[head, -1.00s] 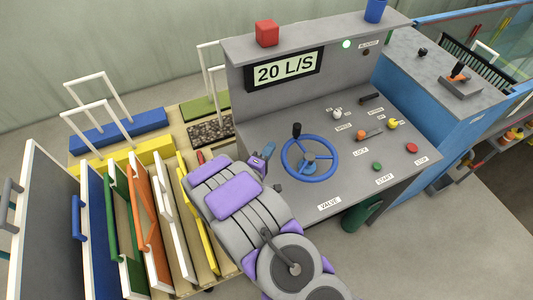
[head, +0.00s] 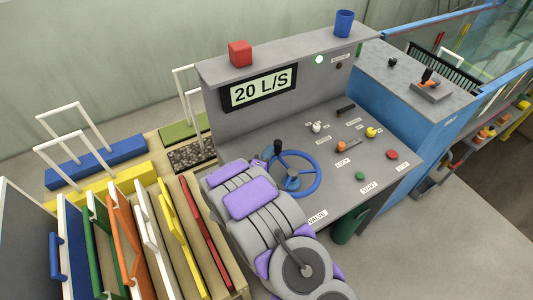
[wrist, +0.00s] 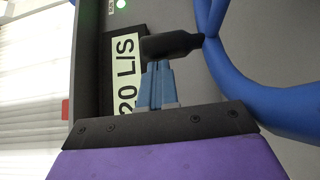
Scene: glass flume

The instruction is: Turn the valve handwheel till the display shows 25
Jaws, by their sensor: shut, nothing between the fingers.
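The blue valve handwheel (head: 319,177) lies on the sloping grey console, with a black knob (head: 278,145) standing up from the far left of its rim. The display (head: 262,89) reads 20 L/S; it also shows sideways in the wrist view (wrist: 126,72). My gripper (wrist: 158,68) is shut and empty. In the wrist view its fingertips are at the black knob (wrist: 172,45), overlapping its lower edge; I cannot tell whether they touch. The blue rim (wrist: 246,84) curves past on the right. In the head view my arm hides most of the gripper and the wheel's lower left.
Right of the wheel are a white knob (head: 317,127), an orange knob (head: 341,146), a yellow knob (head: 371,132), a green button (head: 360,175) and a red button (head: 392,155). A red cube (head: 240,53) and blue cup (head: 344,23) stand on top. Coloured panels stand at left.

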